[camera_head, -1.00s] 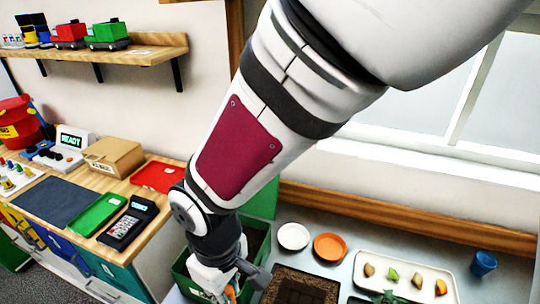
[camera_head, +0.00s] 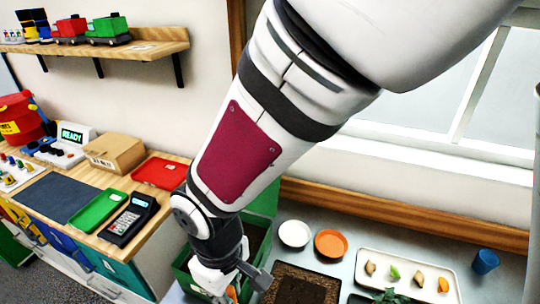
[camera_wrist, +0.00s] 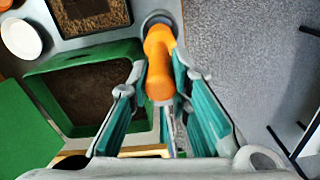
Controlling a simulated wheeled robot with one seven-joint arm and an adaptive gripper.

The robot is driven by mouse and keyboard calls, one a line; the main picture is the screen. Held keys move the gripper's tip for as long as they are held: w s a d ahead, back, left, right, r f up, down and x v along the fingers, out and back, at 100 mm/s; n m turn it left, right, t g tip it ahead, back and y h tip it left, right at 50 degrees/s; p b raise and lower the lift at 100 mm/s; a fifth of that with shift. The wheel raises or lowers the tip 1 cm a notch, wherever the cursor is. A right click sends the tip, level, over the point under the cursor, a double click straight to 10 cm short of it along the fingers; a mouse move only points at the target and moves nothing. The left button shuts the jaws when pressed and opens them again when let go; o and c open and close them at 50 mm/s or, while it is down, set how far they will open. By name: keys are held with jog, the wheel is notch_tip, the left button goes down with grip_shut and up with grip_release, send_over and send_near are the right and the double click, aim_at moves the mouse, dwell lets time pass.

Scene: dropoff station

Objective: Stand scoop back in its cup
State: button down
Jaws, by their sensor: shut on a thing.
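In the wrist view, my gripper (camera_wrist: 160,88) has its teal-lined fingers on both sides of the scoop's orange handle (camera_wrist: 158,60) and is shut on it. A grey round part shows at the handle's far end; I cannot tell whether it belongs to the scoop. In the head view, my gripper (camera_head: 232,284) is low beside the green soil box, with a bit of orange showing at it. A blue cup (camera_head: 485,261) stands upright at the far right of the grey bench; I cannot tell whether it is the scoop's cup.
The green soil box (camera_wrist: 92,56) is left of the scoop in the wrist view. A dark soil tray (camera_head: 300,288), white saucer (camera_head: 294,233), orange saucer (camera_head: 331,244) and white tray (camera_head: 405,259) of several small pieces share the bench. A wooden counter (camera_head: 105,238) stands at left.

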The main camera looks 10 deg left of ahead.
jog(key=shift+f+b, duration=0.85)
jog(key=shift+f, duration=1.65)
dwell(1.4)
jog(key=shift+f, duration=0.35)
jog(key=shift+f+b, duration=0.3)
dwell(0.4)
jog(key=shift+f, duration=0.35)
jog(key=shift+f+b, duration=0.4)
jog(key=shift+f, duration=0.1)
dwell(0.4)
jog(key=c, duration=1.4)
grip_release()
